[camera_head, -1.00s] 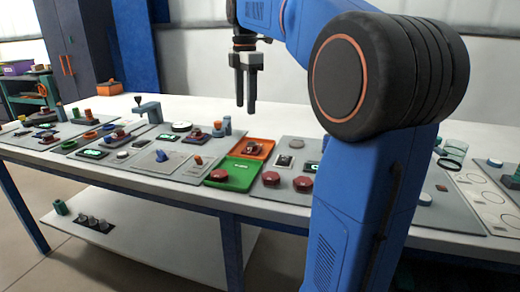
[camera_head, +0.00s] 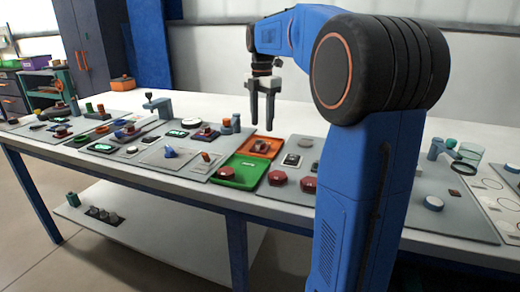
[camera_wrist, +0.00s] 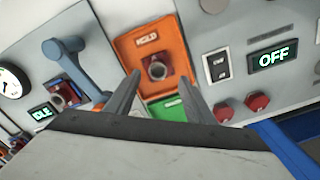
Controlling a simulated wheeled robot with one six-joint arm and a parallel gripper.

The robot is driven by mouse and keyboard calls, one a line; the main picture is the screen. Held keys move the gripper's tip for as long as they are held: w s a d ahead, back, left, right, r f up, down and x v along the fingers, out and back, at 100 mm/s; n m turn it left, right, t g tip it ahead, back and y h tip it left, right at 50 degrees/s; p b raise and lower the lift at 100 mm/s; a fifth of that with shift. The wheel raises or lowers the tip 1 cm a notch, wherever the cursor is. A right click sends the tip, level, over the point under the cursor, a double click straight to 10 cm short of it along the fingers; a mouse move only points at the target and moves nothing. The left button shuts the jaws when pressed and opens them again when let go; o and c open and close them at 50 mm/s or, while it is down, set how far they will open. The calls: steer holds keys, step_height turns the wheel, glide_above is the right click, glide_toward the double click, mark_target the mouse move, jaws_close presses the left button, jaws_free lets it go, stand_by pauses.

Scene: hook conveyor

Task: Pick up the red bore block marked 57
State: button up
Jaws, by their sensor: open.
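A dark red block with a round bore (camera_head: 262,147) sits in an orange tray (camera_head: 274,142) on the table. In the wrist view the same block (camera_wrist: 157,67) lies in the orange tray (camera_wrist: 128,50) marked HOLD. No number can be read on it. My gripper (camera_head: 262,127) is open and empty, pointing down above the table near the orange tray. In the wrist view its two fingers (camera_wrist: 160,77) appear on either side of the lower part of that tray, with the block between and beyond the tips.
A green tray (camera_head: 245,182) adjoins the orange one in front. Two dark red knobs (camera_head: 277,178) (camera_head: 308,184) stand to its right. An OFF display (camera_wrist: 273,58) is right of the orange tray. A blue-grey lever fixture (camera_wrist: 80,65) is to its left.

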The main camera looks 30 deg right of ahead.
mark_target(260, 146)
steer(key=shift+w+a+f, duration=0.1)
steer(key=shift+a+f, duration=0.05)
steer(key=shift+f, duration=1.65)
steer(key=shift+w+a+f, duration=0.1)
steer(key=shift+f, duration=1.7)
steer(key=shift+c, duration=0.7)
